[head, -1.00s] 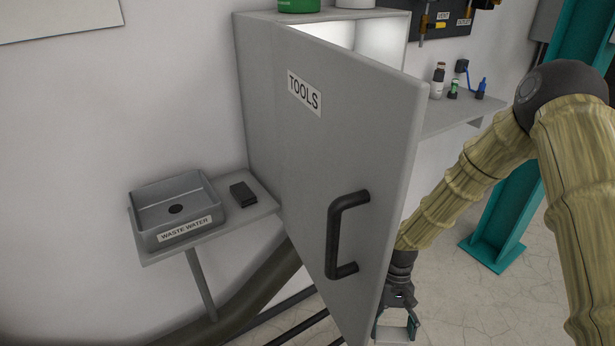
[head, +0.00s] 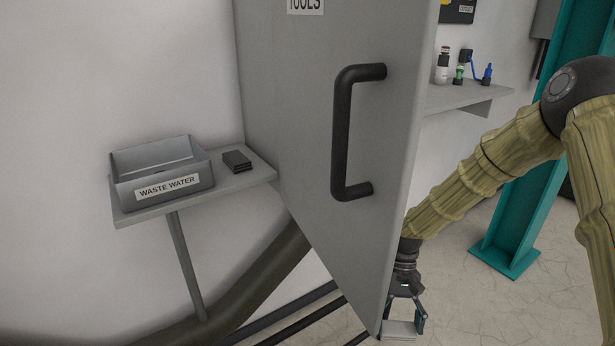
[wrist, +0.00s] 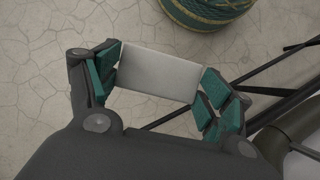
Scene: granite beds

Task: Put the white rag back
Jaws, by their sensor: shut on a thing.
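My gripper (head: 405,308) is low beside the open cabinet door, pointing down over the floor. In the wrist view my gripper (wrist: 160,82) is shut on a flat white rectangular thing, the white rag (wrist: 160,73), held between its green-padded fingers. The rag also shows at the bottom of the head view (head: 398,329), partly hidden by the door's edge and the fingers. The grey cabinet door (head: 315,130) with a TOOLS label and a black handle (head: 343,135) stands open. The cabinet's inside is hidden behind it.
A grey WASTE WATER basin (head: 160,175) and dark flat blocks (head: 237,161) sit on a small shelf (head: 200,193) at left. A wall shelf (head: 465,96) holds small bottles. A teal column (head: 530,150) stands right. Dark pipes (wrist: 215,105) run below; a round green object (wrist: 205,8) lies on the floor.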

